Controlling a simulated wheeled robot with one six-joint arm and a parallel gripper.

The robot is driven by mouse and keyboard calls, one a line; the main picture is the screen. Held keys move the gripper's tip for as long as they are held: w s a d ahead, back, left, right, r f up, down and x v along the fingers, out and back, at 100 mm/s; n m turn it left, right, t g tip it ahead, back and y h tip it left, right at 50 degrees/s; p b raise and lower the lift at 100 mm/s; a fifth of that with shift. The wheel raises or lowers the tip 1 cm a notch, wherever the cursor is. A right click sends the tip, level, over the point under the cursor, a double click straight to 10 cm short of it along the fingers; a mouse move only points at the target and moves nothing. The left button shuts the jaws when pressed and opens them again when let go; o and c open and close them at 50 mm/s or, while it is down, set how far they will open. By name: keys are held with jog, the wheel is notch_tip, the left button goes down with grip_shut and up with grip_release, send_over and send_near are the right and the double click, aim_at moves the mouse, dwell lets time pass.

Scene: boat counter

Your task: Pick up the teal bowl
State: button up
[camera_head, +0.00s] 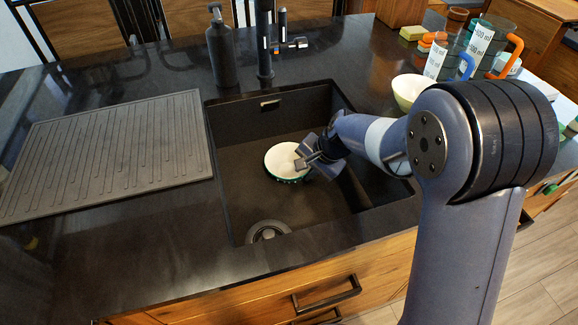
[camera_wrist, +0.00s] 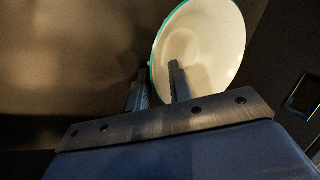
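The teal bowl (camera_head: 281,159) is in the dark sink, with a pale cream inside and a teal-green rim. It appears tilted in the head view; whether it touches the sink floor is unclear. My gripper (camera_head: 303,160) reaches into the sink from the right and is at the bowl's right side. In the wrist view the bowl (camera_wrist: 208,40) lies beyond the fingers of my gripper (camera_wrist: 159,68). The fingers are apart: one is in front of the bowl's inside, the other just outside its left rim. The rim runs between them, with a visible gap.
The sink (camera_head: 240,195) has raised walls around my gripper and a drain (camera_head: 268,231) at its front. A dark soap bottle (camera_head: 221,50) and a tap (camera_head: 264,45) stand behind it. A pale bowl (camera_head: 408,90) and measuring cups (camera_head: 484,45) stand at right. The ribbed drainboard (camera_head: 110,150) is empty.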

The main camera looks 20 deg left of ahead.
jog(key=shift+x, duration=1)
grip_shut()
